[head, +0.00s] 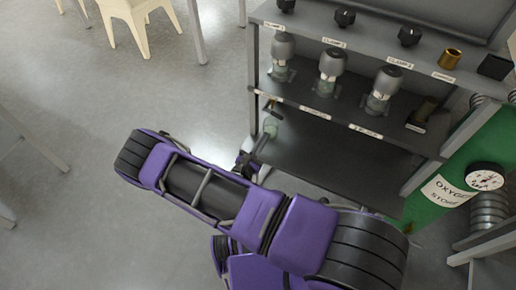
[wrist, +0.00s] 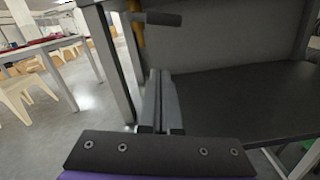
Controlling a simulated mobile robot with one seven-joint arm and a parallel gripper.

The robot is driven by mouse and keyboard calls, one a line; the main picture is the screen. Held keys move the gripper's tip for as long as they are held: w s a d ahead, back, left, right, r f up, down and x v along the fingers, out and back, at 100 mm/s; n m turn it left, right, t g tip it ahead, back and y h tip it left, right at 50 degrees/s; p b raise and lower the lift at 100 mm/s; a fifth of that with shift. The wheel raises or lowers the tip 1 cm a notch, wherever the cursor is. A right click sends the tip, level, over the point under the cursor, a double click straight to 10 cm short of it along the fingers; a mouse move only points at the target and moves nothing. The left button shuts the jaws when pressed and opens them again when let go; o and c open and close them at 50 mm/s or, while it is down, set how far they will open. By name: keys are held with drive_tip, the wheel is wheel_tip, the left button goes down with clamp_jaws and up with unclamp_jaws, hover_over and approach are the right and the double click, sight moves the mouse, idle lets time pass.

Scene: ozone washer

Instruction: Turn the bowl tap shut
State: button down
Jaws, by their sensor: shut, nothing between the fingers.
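A small brass tap (wrist: 137,28) hangs at the top of the wrist view, beside the rack's front post. A dark lever (wrist: 163,19) sticks out from it to the right. I take it to be the bowl tap, but its label cannot be read. In the head view my gripper (head: 250,160) is partly hidden behind my arm, near the rack's left post.
The grey rack (head: 330,150) has black knobs on top and several grey-capped fittings (head: 331,68) on the middle shelf. Cream chairs (head: 138,22) stand at upper left. The floor left of the rack is open.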

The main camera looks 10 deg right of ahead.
drive_tip(key=shift+w+d+r+p, duration=0.1)
drive_tip(key=shift+w+d+r, duration=0.25)
drive_tip(key=shift+d+r, duration=0.25)
drive_tip(key=shift+w+d+r+p, duration=0.1)
drive_tip(key=shift+w+d+r, duration=0.3)
drive_tip(key=shift+r, duration=0.35)
drive_tip(key=shift+w+d+r+p, duration=0.1)
drive_tip(key=shift+w+d+r, duration=0.3)
drive_tip(key=shift+r, duration=0.25)
drive_tip(key=shift+s+d+r+n+p, duration=0.35)
drive_tip(key=shift+r+n+p, duration=0.25)
drive_tip(key=shift+p, duration=0.3)
